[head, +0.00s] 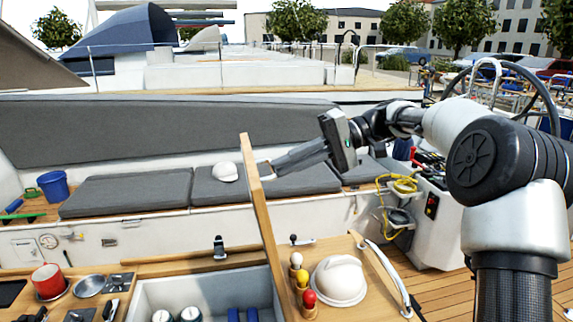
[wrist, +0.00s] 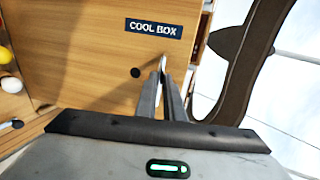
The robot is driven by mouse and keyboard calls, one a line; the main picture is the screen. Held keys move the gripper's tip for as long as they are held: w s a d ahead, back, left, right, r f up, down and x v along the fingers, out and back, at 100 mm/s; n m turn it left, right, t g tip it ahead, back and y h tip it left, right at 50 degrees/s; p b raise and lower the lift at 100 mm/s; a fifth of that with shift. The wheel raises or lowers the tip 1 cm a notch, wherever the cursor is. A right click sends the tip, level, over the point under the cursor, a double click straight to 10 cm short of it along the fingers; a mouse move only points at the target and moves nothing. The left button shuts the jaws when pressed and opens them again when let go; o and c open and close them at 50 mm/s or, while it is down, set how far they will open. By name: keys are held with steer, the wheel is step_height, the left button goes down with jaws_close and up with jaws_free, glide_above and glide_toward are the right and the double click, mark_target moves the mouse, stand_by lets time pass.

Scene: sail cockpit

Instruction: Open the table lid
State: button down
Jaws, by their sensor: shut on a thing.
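The wooden table lid (head: 258,205) stands raised, close to upright and slightly tilted, in the head view. Below it, to the left, the white-walled compartment (head: 205,292) is open, with cans and blue items inside. In the wrist view the lid's face (wrist: 95,50) carries a dark "COOL BOX" label (wrist: 154,28) and a small dark hole. My gripper (head: 273,167) is at the right side of the lid, near its upper half. In the wrist view my gripper (wrist: 163,72) is shut on a small pale part of the lid, mostly hidden between the fingertips.
Right of the lid, white, yellow and red balls (head: 309,298) in wooden holders and a white dome (head: 340,280) sit on the table. A red mug (head: 48,281) and metal dishes are at the left. Grey cushions and a white cap (head: 225,172) lie behind.

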steer(key=shift+r, duration=0.15)
steer(key=c, duration=1.9)
jaws_free()
steer(key=shift+o, duration=0.2)
steer(key=shift+d, duration=0.1)
steer(key=p+v, duration=0.1)
steer(key=v, duration=1.1)
